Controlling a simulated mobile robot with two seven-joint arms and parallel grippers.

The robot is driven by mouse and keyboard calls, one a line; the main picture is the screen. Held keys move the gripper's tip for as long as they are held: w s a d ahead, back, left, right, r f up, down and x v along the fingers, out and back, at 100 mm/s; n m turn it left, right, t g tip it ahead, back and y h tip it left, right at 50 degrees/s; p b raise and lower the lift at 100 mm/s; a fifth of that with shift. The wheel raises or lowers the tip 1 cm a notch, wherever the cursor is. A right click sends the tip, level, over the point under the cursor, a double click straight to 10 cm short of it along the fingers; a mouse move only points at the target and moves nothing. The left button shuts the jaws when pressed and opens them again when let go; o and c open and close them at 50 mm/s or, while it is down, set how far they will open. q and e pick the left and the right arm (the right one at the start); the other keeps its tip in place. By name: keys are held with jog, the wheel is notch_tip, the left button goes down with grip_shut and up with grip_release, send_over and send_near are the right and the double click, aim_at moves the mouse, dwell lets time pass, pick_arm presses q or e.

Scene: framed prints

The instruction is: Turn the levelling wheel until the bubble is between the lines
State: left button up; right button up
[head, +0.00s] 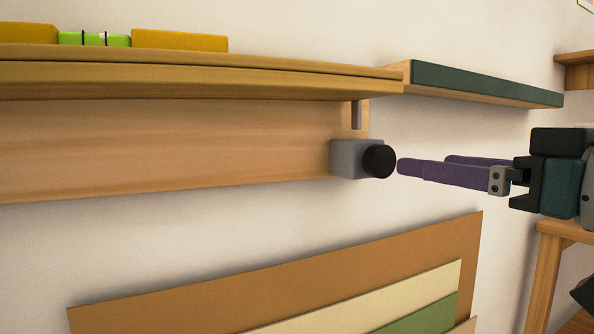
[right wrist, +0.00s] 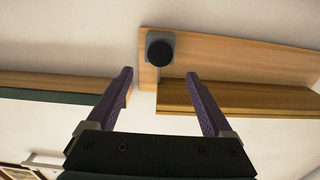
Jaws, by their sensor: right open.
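The level, a yellow bar (head: 180,40) with a bright green vial (head: 94,39) and two black lines, lies on the wooden shelf at the upper left of the head view. I cannot clearly make out the bubble. The levelling wheel, a round black knob (head: 380,161), sits on a grey block (head: 349,158) under the shelf's right end. It also shows in the right wrist view (right wrist: 160,50). My right gripper (head: 422,163) has purple fingers, open and empty. They point at the wheel from its right, apart from it. My left gripper is not in view.
The wooden shelf (head: 200,83) runs above the wheel, with a backboard (head: 170,150) below it. A green-fronted shelf (head: 480,83) is at the right. Flat boards (head: 420,250) lean against the wall below. A wooden stand (head: 548,270) is under my right arm.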

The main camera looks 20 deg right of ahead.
aim_at(385, 158)
jog(key=w, duration=0.5)
jog(key=w+a+b, duration=0.1)
jog(key=w, duration=0.2)
jog(key=shift+w+a, duration=0.1)
jog(key=shift+w, duration=0.15)
jog(key=shift+c, duration=0.2)
grip_shut()
